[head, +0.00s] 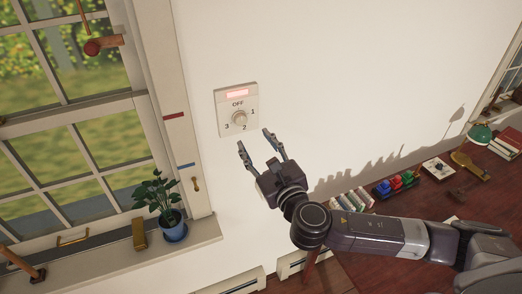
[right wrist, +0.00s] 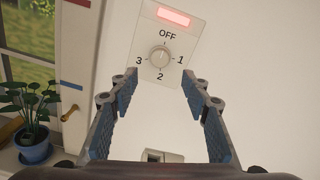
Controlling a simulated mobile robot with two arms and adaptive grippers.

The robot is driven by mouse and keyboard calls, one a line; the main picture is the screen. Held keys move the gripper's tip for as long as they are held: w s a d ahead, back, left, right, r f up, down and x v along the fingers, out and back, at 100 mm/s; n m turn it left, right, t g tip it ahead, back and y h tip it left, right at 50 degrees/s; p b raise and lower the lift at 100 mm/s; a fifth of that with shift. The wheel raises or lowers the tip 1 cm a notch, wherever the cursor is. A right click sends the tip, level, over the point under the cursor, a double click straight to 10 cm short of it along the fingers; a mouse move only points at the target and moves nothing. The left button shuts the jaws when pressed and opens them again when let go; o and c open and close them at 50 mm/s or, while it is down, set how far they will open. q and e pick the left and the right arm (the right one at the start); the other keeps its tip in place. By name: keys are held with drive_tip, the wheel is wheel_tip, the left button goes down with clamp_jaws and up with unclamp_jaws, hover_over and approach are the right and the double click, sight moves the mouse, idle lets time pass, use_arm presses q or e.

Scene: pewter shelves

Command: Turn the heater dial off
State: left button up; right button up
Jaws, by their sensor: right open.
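The heater dial (head: 239,118) is a round pale knob on a white wall plate marked OFF, 1, 2 and 3. The plate has a glowing pinkish-red panel (head: 237,94) above the OFF mark. The dial also shows in the right wrist view (right wrist: 160,57), ahead of the fingers; which mark it points to is too small to tell. My right gripper (head: 254,138) is open and empty, just below and right of the plate in the head view. In the right wrist view its fingertips (right wrist: 160,77) lie apart on either side below the dial, not touching it. My left gripper is out of view.
A window stands at the left, with a potted plant (head: 164,206) in a blue pot on its sill. A brown desk (head: 405,211) with books, colored items and a green lamp (head: 480,133) is at right. The wall around the plate is bare.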

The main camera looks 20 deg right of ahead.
drive_tip(key=shift+s, duration=1.6)
drive_tip(key=shift+f, duration=0.1)
drive_tip(key=d+f+m+g+h+b, duration=0.1)
drive_tip(key=d+f+m+g+b, duration=0.3)
drive_tip(key=f, duration=0.9)
drive_tip(key=w+d+f+m+g+h, duration=0.1)
drive_tip(key=f+m, duration=0.4)
drive_tip(key=f, duration=0.8)
drive_tip(key=d+f+m+g+b, duration=0.25)
drive_tip(key=f+m, duration=0.25)
drive_tip(key=f, duration=0.9)
drive_tip(key=s+d+f+m+g+b, duration=0.1)
drive_tip(key=s+f+m+g+b, duration=0.1)
drive_tip(key=s+f+m, duration=0.65)
drive_tip(key=s+d+f+m+g+b, duration=0.15)
drive_tip(key=s+f, duration=0.35)
drive_tip(key=f, duration=0.8)
drive_tip(key=s+a+f+m+g+b, duration=0.1)
drive_tip(key=s+a+f+m+g, duration=0.1)
drive_tip(key=s+f+m, duration=0.2)
drive_tip(key=s+a+f+m+g+y+b, duration=0.1)
drive_tip(key=s+f+m, duration=0.3)
drive_tip(key=s+f, duration=0.6)
drive_tip(key=s+a+f+m+g+b, duration=0.2)
drive_tip(key=s+f+m, duration=0.3)
drive_tip(key=s, duration=1.6)
drive_tip(key=shift+a+f+g, duration=0.5)
drive_tip(key=shift+a+f, duration=0.3)
drive_tip(key=shift+f, duration=0.15)
